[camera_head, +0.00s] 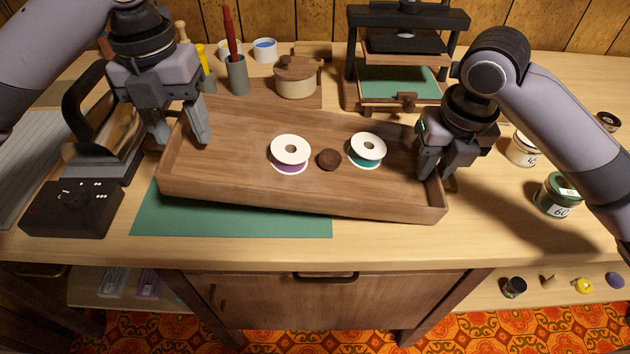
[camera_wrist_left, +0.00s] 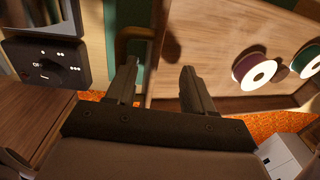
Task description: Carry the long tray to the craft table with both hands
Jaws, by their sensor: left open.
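The long wooden tray (camera_head: 300,197) lies across the workbench, its left part over a green mat. It holds a purple-thread spool (camera_head: 290,155), a teal-thread spool (camera_head: 367,150) and a small dark brown round piece (camera_head: 329,159). My left gripper (camera_head: 182,138) is open at the tray's left end, one finger inside and one outside the end wall. In the left wrist view, my open fingers (camera_wrist_left: 159,75) stand apart with the tray wall (camera_wrist_left: 148,65) between them. My right gripper (camera_head: 441,172) is at the tray's right end wall; its grip is unclear.
The green mat (camera_head: 230,223) shows in front of the tray. A black control box (camera_head: 72,208) and an iron-like device stand left. A press (camera_head: 400,75), a lidded pot (camera_head: 296,77) and a grey cup (camera_head: 237,75) stand behind. Labelled jars (camera_head: 557,195) stand right.

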